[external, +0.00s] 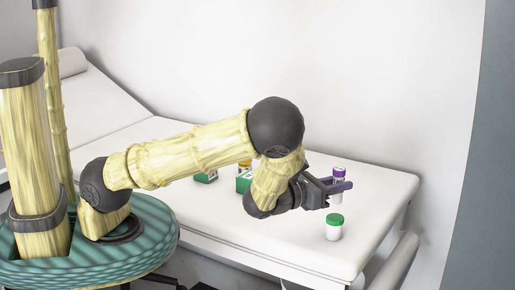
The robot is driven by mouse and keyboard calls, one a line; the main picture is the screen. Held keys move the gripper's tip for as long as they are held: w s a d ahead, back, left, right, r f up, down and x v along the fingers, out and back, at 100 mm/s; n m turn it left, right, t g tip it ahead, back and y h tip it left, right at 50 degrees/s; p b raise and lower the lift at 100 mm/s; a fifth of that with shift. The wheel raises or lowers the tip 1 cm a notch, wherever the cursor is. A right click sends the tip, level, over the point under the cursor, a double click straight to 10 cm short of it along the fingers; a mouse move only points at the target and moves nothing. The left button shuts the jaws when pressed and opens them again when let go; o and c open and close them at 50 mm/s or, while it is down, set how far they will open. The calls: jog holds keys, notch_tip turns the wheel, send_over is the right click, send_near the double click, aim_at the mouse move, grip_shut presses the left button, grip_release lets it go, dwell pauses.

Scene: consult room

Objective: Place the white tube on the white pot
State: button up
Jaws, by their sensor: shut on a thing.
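The white tube (339,172) has a purple top and stands upright between the fingers of my gripper (338,187). My gripper is shut on it, and the dark fingers hide part of its body. The white pot (334,232) has a green lid and stands upright on the white padded couch. In the picture it is just below my gripper and the tube, apart from them. I cannot tell from this view whether the bottom of the tube touches the couch.
A yellow-orange item (245,164) shows behind the right box. The couch (292,245) is clear around the pot, with its edge close on the right.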

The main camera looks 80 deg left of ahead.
aim_at(333, 201)
jog(key=shift+f+b, duration=0.35)
jog(key=shift+f, duration=1.55)
jog(key=shift+f, duration=0.15)
jog(key=o, duration=1)
jog(key=shift+r, duration=0.2)
